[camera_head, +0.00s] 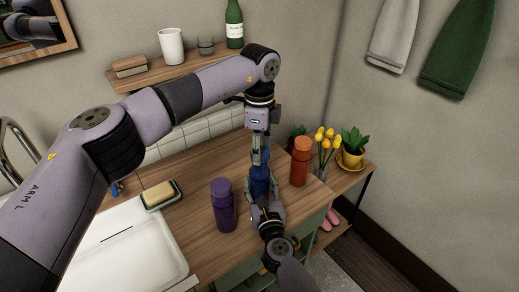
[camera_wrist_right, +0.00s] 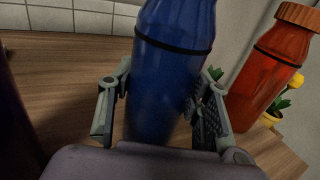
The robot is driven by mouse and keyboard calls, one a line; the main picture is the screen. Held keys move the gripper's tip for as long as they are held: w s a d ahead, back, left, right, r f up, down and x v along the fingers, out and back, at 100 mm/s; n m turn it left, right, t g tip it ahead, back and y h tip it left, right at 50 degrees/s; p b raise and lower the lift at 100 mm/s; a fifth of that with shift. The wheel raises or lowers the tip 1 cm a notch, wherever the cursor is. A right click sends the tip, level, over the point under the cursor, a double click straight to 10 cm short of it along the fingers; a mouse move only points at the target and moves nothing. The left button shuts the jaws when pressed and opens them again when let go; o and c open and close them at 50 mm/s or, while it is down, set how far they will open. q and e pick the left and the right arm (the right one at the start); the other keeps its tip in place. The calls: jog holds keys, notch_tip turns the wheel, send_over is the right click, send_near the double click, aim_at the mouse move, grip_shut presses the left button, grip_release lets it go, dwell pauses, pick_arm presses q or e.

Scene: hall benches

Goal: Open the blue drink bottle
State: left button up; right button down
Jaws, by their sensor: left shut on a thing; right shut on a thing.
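The blue bottle (camera_head: 260,183) stands upright on the wooden counter between a purple bottle and an orange bottle. My left gripper (camera_head: 259,158) comes down from above and is shut at the bottle's top; the fingers hide the cap. My right gripper (camera_head: 265,202) is shut around the lower body of the blue bottle from the front. In the right wrist view the blue bottle (camera_wrist_right: 172,70) fills the middle, with the right gripper's fingers (camera_wrist_right: 165,108) on both sides of it. Its top is out of that view.
The purple bottle (camera_head: 223,207) stands close on the left, the orange bottle (camera_head: 300,162) close on the right. A sponge dish (camera_head: 160,195) and white sink (camera_head: 125,255) are at the left. Yellow tulips (camera_head: 325,145) and a potted plant (camera_head: 351,152) stand at the right. A wall shelf (camera_head: 185,68) hangs behind.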

pick_arm(q)
jog(key=shift+r, duration=2)
pick_arm(e)
jog(key=c, duration=0.7)
grip_release()
jog(key=shift+c, duration=0.2)
